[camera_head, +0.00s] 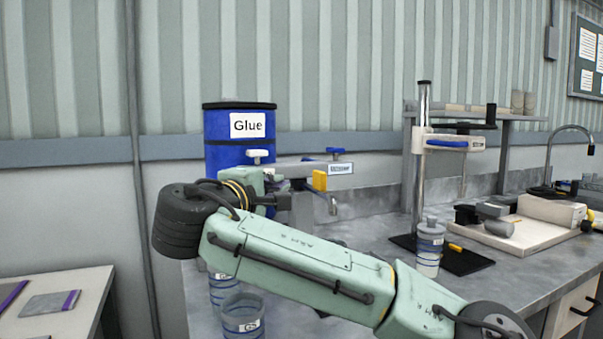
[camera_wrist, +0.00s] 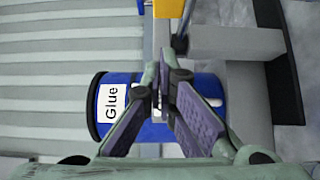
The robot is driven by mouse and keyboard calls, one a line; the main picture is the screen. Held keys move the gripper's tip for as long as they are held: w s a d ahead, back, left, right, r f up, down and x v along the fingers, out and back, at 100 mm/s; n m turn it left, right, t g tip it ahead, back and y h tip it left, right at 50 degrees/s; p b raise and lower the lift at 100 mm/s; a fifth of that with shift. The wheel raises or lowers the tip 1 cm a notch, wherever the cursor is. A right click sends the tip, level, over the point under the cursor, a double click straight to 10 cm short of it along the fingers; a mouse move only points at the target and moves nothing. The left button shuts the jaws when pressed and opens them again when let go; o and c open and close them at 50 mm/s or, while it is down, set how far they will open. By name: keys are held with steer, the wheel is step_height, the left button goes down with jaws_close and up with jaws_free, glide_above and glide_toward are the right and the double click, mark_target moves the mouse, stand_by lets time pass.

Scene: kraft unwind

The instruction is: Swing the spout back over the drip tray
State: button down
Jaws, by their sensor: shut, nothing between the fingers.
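The blue drum marked Glue (camera_head: 228,148) stands at the back left of the bench; it also shows, turned sideways, in the wrist view (camera_wrist: 150,125). A grey spout arm (camera_head: 300,170) reaches right from the drum, with a blue lever on top and a yellow block (camera_head: 320,180) at its side. A small nozzle (camera_head: 333,206) hangs below its right end. My gripper (camera_head: 287,201) is in front of the arm, below and left of the yellow block. I cannot make out a drip tray.
Cups (camera_head: 243,318) stand below my arm. My arm hides much of the bench front.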

mark_target(316, 190)
steer(key=w+d+p, duration=0.2)
steer(key=w+d, duration=0.3)
steer(key=w, duration=0.1)
steer(key=shift+d, duration=0.1)
stand_by(0.3)
